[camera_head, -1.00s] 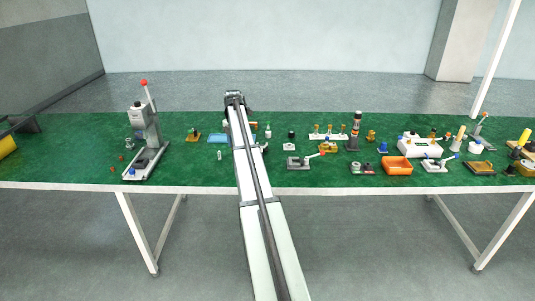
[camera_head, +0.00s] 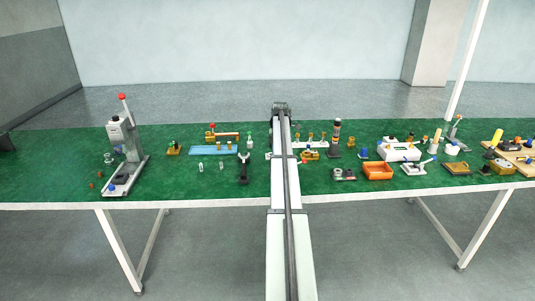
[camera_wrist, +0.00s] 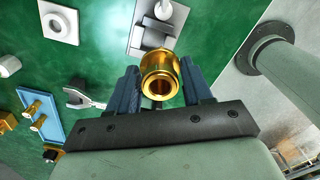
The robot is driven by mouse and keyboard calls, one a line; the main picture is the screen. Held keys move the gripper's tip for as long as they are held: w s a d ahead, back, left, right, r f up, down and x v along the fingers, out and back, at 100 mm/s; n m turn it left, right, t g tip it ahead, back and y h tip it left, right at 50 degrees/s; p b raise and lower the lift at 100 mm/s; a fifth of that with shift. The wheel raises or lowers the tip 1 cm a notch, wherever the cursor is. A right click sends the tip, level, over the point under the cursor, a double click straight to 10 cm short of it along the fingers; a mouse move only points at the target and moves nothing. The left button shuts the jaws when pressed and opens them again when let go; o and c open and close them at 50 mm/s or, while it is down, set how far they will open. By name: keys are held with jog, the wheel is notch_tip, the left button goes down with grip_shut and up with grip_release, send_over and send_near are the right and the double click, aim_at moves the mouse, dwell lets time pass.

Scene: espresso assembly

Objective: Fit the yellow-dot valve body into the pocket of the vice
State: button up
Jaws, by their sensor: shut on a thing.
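My gripper (camera_wrist: 160,88) is shut on a shiny brass valve body (camera_wrist: 160,66), a hollow ring-like cylinder held between the two dark blue fingers in the wrist view. Its open bore faces the camera. I cannot see a yellow dot on it. A grey metal block with a pale plate (camera_wrist: 152,38), which looks like the vice, lies beyond the valve body at the top of the wrist view. The valve body is apart from it as far as I can tell. Its pocket is not clear. In the head view my arm hides the gripper and that area.
A blue tray (camera_head: 213,150) with brass parts lies left of my arm, with a plier-like tool (camera_head: 243,168) beside it. A lever press (camera_head: 125,145) stands far left. An orange bin (camera_head: 378,171) and a white fixture (camera_head: 400,151) stand to the right.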

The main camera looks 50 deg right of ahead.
jog(key=m, duration=0.5)
jog(key=shift+w+d, duration=0.25)
jog(key=shift+d, duration=0.1)
jog(key=m, duration=0.6)
jog(key=shift+m, duration=0.4)
jog(key=shift+f, duration=0.3)
jog(key=shift+f, duration=2.05)
jog(key=shift+f, duration=0.35)
jog(key=o, duration=1.3)
